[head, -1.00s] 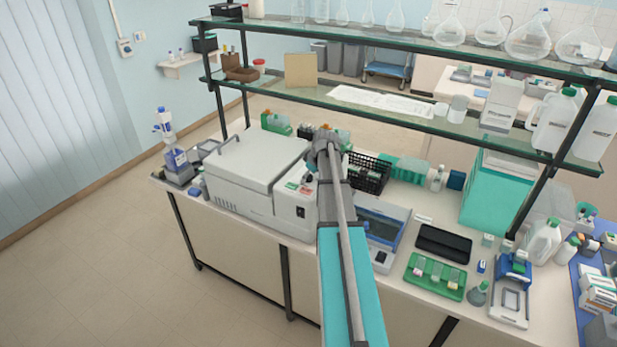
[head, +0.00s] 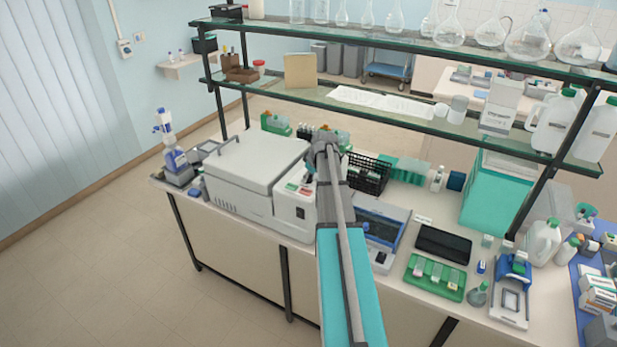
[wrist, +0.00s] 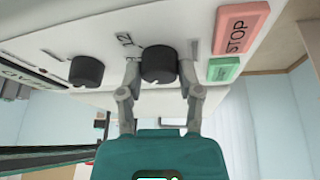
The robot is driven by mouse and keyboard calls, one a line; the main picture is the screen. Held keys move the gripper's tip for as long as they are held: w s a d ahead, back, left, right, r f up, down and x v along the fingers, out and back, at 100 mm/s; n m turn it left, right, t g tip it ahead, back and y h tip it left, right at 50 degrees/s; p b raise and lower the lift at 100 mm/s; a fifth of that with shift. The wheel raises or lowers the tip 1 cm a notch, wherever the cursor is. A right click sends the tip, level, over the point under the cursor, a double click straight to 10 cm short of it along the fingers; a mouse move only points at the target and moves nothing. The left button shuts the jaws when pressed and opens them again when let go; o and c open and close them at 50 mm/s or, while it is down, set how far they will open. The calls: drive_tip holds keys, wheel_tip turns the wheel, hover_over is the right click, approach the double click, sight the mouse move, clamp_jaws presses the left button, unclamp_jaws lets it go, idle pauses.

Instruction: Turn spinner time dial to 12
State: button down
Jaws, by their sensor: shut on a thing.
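The spinner (head: 254,172) is a white and grey box with a lid on the bench in the head view. In the wrist view its panel shows a black dial (wrist: 158,64) with a white pointer mark and a printed 12 beside it at the upper left. My gripper (wrist: 158,75) is shut on this dial, one finger on each side. A second black dial (wrist: 87,71) is to the left. In the head view my arm hides the gripper's fingertips and the held dial.
A red STOP button (wrist: 239,30) and a green button (wrist: 223,69) are close to the right of the held dial. In the head view, a blue-windowed device (head: 378,222) and a black bottle crate (head: 368,174) stand right of my arm. A glass shelf (head: 390,104) spans above the bench.

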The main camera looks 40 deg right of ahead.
drive_tip(key=m+h, duration=0.2)
drive_tip(key=m, duration=0.3)
drive_tip(key=shift+a, duration=0.1)
drive_tip(key=m+h, duration=0.1)
drive_tip(key=m, duration=0.1)
drive_tip(key=m+g, duration=0.1)
drive_tip(key=m, duration=0.2)
drive_tip(key=shift+w+h, duration=0.1)
drive_tip(key=shift+h, duration=0.3)
drive_tip(key=m+g, duration=0.1)
drive_tip(key=m, duration=0.1)
drive_tip(key=m+g+h, duration=0.1)
drive_tip(key=m, duration=0.2)
drive_tip(key=shift+w, duration=0.15)
drive_tip(key=shift+a+m+g, duration=0.1)
drive_tip(key=shift+m+g, duration=0.7)
drive_tip(key=shift+m, duration=1.3)
drive_tip(key=shift+c, duration=1.3)
unclamp_jaws()
drive_tip(key=shift+n, duration=0.4)
